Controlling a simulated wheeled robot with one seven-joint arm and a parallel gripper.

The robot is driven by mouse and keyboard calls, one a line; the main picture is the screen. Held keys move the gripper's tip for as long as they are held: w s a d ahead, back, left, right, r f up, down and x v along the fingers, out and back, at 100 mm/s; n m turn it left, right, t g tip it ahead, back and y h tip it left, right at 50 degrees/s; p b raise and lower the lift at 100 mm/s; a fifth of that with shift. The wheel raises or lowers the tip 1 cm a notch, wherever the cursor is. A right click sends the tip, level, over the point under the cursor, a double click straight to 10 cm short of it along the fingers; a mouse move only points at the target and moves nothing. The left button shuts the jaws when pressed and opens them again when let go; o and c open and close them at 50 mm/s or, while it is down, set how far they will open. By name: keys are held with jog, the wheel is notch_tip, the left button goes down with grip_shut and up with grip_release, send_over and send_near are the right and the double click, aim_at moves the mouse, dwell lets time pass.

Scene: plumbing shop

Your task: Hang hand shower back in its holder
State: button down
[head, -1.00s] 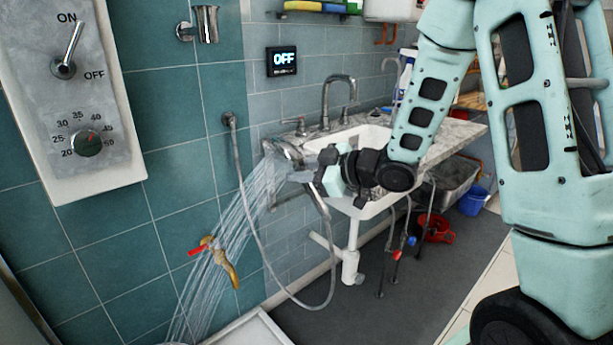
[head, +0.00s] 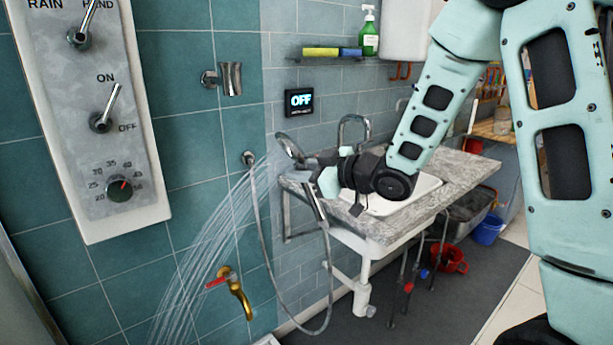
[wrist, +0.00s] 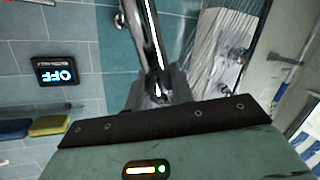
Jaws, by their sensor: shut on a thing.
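The chrome hand shower (head: 289,149) is held in front of the sink, with its head up and its handle slanting down to the right. Water sprays from it down to the left. My gripper (head: 318,176) is shut on its handle; in the wrist view, the gripper (wrist: 160,92) has the chrome handle (wrist: 150,45) between its fingers. The chrome holder (head: 231,79) is on the teal tiled wall, up and left of the shower head and apart from it. A hose (head: 262,250) loops from the handle to a wall outlet (head: 248,158).
A control panel (head: 85,190) with levers and a dial is at left; its ON/OFF lever points up. A brass tap (head: 238,295) sticks out below the holder. The sink counter (head: 450,180) stands behind my gripper, under a shelf (head: 330,57).

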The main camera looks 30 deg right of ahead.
jog(key=w+a+r+m+t+h+p, duration=0.1)
jog(key=w+a+r+m+p, duration=0.15)
jog(key=r+p, duration=1.05)
jog(key=w+a+r+m+t+h+p, duration=0.2)
jog(key=w+a+r+p, duration=0.15)
jog(key=r+p, duration=0.95)
jog(key=w+a+r+m+t+h+p, duration=0.1)
jog(key=w+a+r+m+p, duration=0.25)
jog(key=r+p, duration=0.95)
jog(key=w+f+b, duration=0.6)
jog(key=f+b, duration=0.2)
jog(key=b, duration=1)
jog(key=shift+a+n, duration=0.15)
jog(key=shift+n, duration=0.25)
jog(key=shift+f+b, duration=0.4)
jog(key=shift+b, duration=0.45)
jog(key=c, duration=1.1)
grip_release()
jog(key=shift+s+f, duration=0.1)
